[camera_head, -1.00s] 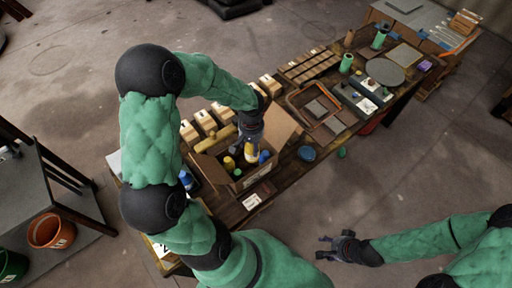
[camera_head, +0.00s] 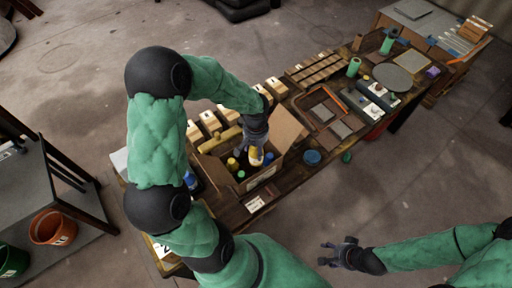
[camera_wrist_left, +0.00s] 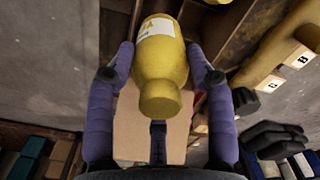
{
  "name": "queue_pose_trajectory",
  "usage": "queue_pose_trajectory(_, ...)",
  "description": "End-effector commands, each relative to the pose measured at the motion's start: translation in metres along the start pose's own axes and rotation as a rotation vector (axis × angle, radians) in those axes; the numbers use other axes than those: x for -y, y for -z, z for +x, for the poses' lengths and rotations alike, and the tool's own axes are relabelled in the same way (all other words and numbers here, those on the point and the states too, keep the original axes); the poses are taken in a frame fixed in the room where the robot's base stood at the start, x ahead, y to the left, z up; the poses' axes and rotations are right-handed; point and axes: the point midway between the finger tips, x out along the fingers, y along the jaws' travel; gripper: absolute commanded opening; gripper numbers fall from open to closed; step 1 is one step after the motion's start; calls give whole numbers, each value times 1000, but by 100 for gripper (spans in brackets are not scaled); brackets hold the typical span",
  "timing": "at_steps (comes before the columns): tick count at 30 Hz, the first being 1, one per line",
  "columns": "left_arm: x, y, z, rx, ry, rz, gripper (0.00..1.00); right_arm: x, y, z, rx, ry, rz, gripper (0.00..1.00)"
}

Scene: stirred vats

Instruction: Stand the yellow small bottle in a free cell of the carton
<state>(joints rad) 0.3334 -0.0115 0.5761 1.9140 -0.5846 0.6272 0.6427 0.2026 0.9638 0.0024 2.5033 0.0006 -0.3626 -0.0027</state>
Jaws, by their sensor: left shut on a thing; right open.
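The yellow small bottle (camera_head: 255,158) with a white label is in my left gripper (camera_head: 257,147), above the opening of the cardboard carton (camera_head: 262,179). In the left wrist view the bottle (camera_wrist_left: 160,55) sits between the two purple fingers (camera_wrist_left: 160,80), its cap towards the camera. The carton holds another yellow-topped bottle (camera_head: 232,163), a green-topped one (camera_head: 240,174) and a blue one (camera_head: 268,158). Whether the held bottle's base touches a cell is hidden. My right gripper (camera_head: 329,256) is open and empty, over the floor at lower right.
The carton's raised flap (camera_head: 286,128) stands beside my left gripper. Several labelled blocks (camera_head: 211,122) line the table's back edge. An orange-edged tray (camera_head: 322,107), a blue round thing (camera_head: 312,157) and a green cylinder (camera_head: 353,67) are to the right.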

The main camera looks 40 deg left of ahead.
Motion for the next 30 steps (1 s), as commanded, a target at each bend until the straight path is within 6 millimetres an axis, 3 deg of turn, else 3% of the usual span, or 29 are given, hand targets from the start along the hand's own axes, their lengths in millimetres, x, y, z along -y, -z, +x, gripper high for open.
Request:
queue_pose_trajectory(19,0,0,5,-1,0,0,10,-2,0,5,0,0,0,54)
queue_pose_trajectory(30,0,0,21,-1,0,0,10,-6,1,18,0,0,0,54)
